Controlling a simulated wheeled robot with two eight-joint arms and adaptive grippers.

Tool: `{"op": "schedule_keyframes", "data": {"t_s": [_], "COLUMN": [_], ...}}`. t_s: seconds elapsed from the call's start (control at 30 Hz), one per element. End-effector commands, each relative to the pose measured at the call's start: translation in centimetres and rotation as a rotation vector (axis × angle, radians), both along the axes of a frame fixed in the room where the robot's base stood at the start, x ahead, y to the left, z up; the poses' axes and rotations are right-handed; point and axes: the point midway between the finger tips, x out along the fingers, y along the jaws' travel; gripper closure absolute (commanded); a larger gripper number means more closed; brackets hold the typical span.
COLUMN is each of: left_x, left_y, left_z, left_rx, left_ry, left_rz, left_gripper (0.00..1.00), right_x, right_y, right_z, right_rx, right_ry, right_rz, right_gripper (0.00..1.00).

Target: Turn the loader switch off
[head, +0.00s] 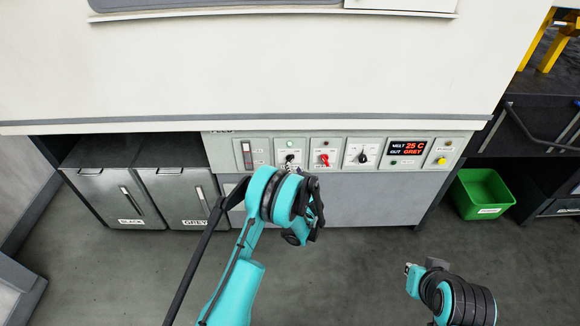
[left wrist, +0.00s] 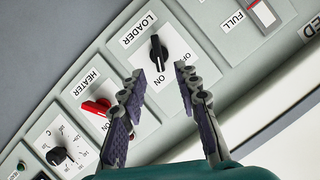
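The loader switch (left wrist: 157,52) is a black knob on a white square plate under the label LOADER in the left wrist view. The knob's lower end lies toward the word ON; OFF is to its right. In the head view the switch (head: 290,158) is on the front panel, partly covered by my left gripper. My left gripper (left wrist: 160,80) is open, one finger on each side below the knob, apart from it, with nothing between the fingers. My right gripper (head: 412,272) is at the lower right, away from the panel; its fingers are too small to judge.
The red heater knob (head: 324,159) is close beside the loader switch, with a black dial (head: 363,157) beyond. A display (head: 407,149) reads 25 C and GREY. Grey bins (head: 115,195) stand left and a green bin (head: 482,193) right. The floor in front is clear.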

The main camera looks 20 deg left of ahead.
Motion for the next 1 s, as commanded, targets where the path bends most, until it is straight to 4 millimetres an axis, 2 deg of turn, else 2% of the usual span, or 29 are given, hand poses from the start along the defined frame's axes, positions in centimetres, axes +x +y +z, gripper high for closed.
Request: {"op": "schedule_keyframes", "data": {"t_s": [0.17, 0.4, 0.6, 0.93, 0.97, 1.0], "left_x": [0.8, 4.1, 6.1, 6.6, 6.6, 6.6], "left_y": [0.4, 2.1, 3.1, 3.3, 3.3, 3.3], "left_z": [-1.1, -2.5, -3.1, -3.1, -3.1, -3.1], "left_rx": [0.007, 0.006, 0.006, 0.006, 0.006, 0.006], "left_ry": [-0.007, -0.007, -0.007, -0.006, -0.006, -0.006], "left_rz": [-0.001, 0.0, -0.001, -0.003, -0.003, -0.003], "left_gripper": [0.68, 0.68, 0.68, 0.68, 0.71, 0.81], "right_x": [0.0, 0.0, 0.0, 0.0, 0.0, 0.0], "right_y": [0.0, 0.0, 0.0, 0.0, 0.0, 0.0], "right_z": [-0.4, -1.8, -2.5, -2.6, -2.6, -2.6], "right_rx": [0.0, 0.0, 0.0, 0.0, 0.0, 0.0], "right_ry": [0.0, 0.0, 0.0, 0.0, 0.0, 0.0], "right_rz": [0.0, 0.0, 0.0, 0.0, 0.0, 0.0], "right_gripper": [1.0, 1.0, 1.0, 1.0, 1.0, 1.0]}}
